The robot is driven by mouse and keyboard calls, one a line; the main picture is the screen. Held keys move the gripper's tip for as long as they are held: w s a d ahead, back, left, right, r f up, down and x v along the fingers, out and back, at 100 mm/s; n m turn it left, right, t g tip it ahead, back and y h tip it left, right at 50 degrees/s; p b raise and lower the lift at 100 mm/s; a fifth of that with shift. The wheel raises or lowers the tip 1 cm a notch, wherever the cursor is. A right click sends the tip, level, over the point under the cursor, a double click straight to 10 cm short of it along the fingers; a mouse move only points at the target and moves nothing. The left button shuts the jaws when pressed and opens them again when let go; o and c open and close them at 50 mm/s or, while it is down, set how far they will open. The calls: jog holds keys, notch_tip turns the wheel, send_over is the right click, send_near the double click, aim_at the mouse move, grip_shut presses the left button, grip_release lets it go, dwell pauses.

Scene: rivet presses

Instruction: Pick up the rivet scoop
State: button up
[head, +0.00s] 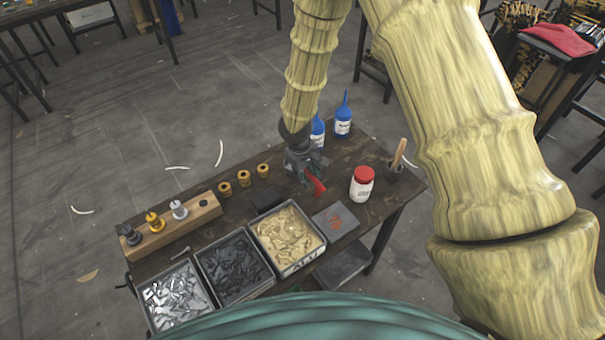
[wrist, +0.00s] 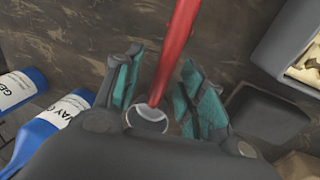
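A red-handled tool (wrist: 182,30) with a pale, rounded end, which looks like the rivet scoop, lies between my fingers in the wrist view. Its red part (head: 317,185) shows just beyond my gripper in the head view. My gripper (wrist: 162,62) has its two teal-padded fingers apart, one on each side of the red handle. The right finger is close to the handle, and a gap shows on the left. In the head view my gripper (head: 306,176) points down, low over the bench. The gripper body partly hides the tool's rounded end.

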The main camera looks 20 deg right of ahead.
grip_shut()
jog(key=shift+r, duration=0.1)
